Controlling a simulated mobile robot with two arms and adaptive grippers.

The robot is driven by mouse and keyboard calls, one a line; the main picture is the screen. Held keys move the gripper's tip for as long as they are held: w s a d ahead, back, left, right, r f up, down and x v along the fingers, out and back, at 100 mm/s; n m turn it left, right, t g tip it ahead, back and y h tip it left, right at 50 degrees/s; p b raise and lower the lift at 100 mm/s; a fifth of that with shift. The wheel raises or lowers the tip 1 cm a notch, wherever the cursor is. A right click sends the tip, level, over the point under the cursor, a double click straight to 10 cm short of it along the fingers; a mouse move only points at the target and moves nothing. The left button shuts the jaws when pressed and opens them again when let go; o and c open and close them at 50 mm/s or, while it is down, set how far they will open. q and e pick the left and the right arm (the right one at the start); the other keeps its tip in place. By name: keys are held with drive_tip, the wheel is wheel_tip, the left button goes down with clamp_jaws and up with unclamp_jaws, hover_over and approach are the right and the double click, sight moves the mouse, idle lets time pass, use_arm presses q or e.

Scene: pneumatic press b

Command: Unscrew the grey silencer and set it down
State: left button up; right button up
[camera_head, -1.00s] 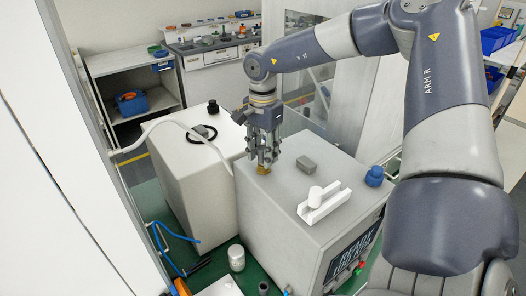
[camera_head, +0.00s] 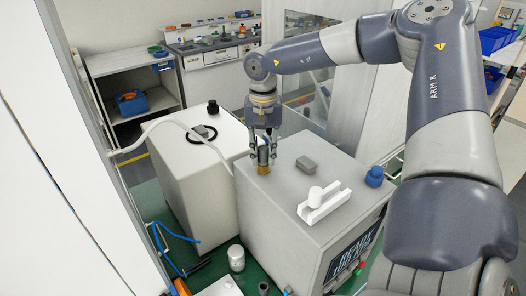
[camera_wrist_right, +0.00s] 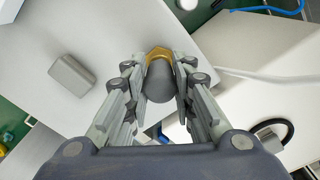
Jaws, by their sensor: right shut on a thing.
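The grey silencer (camera_wrist_right: 160,82) is a short dark cylinder on a brass hex fitting (camera_wrist_right: 158,54) in the right wrist view. In the head view the brass fitting (camera_head: 263,169) sits at the top of the large grey press box (camera_head: 275,215), near its back left corner. My right gripper (camera_head: 266,154) points straight down over it. Its two fingers lie on either side of the silencer and are shut on it. The silencer looks upright and in line with the fitting; I cannot tell how far it is threaded in. My left gripper is not in view.
A white cabinet (camera_head: 195,180) with a black ring stands at left. A white jar (camera_head: 236,258) stands on the green surface.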

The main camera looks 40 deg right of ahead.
drive_tip(key=n, duration=0.4)
drive_tip(key=o, duration=0.6)
drive_tip(key=m, duration=1.1)
drive_tip(key=shift+m, duration=0.4)
drive_tip(key=c, duration=0.6)
